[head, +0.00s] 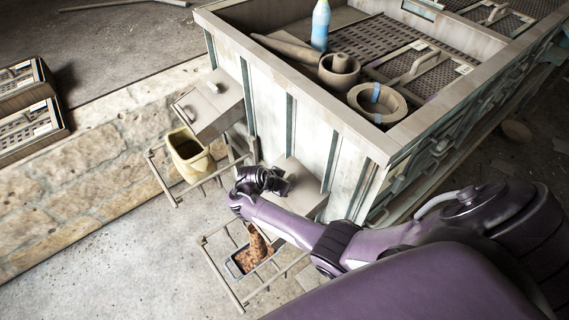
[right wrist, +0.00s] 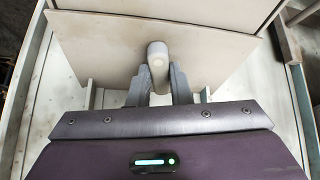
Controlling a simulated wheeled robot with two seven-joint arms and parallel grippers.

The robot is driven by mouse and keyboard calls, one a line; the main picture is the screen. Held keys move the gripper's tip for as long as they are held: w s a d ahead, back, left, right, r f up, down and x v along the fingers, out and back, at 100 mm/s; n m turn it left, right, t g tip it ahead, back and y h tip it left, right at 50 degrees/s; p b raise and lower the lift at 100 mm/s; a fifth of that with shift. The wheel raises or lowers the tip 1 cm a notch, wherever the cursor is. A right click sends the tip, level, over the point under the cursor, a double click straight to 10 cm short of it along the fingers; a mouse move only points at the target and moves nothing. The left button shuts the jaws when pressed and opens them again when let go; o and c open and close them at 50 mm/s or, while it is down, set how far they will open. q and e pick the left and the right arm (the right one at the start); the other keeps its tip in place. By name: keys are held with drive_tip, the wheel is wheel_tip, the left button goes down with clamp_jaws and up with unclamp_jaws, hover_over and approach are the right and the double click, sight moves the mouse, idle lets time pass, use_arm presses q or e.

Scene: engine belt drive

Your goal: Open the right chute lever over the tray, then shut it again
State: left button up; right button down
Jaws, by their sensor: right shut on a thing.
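The right chute (head: 305,190) is a pale box on the side of the large metal bin, partly hidden by my right arm. Its lever (right wrist: 158,62), a rounded grey handle, stands between the fingers of my right gripper (right wrist: 158,85), which is shut on it. In the head view my right gripper (head: 277,182) is at the chute, and the lever is hard to make out there. The tray (head: 233,268) sits on a rack below the chute. Brown grain (head: 257,245) shows as a tall column above the tray and lies in it. My left gripper is out of view.
The left chute (head: 210,105) hangs to the left, with a yellow bucket (head: 187,150) on a rack under it. The floor at lower left is clear.

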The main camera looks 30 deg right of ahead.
drive_tip(key=shift+m, duration=0.6)
drive_tip(key=c, duration=1.3)
unclamp_jaws()
drive_tip(key=v, duration=0.4)
drive_tip(key=p+v, duration=0.1)
drive_tip(key=v, duration=0.2)
drive_tip(key=shift+w+a+r, duration=0.15)
drive_tip(key=shift+a+r, duration=0.1)
drive_tip(key=shift+a, duration=0.05)
drive_tip(key=shift+c, duration=0.2)
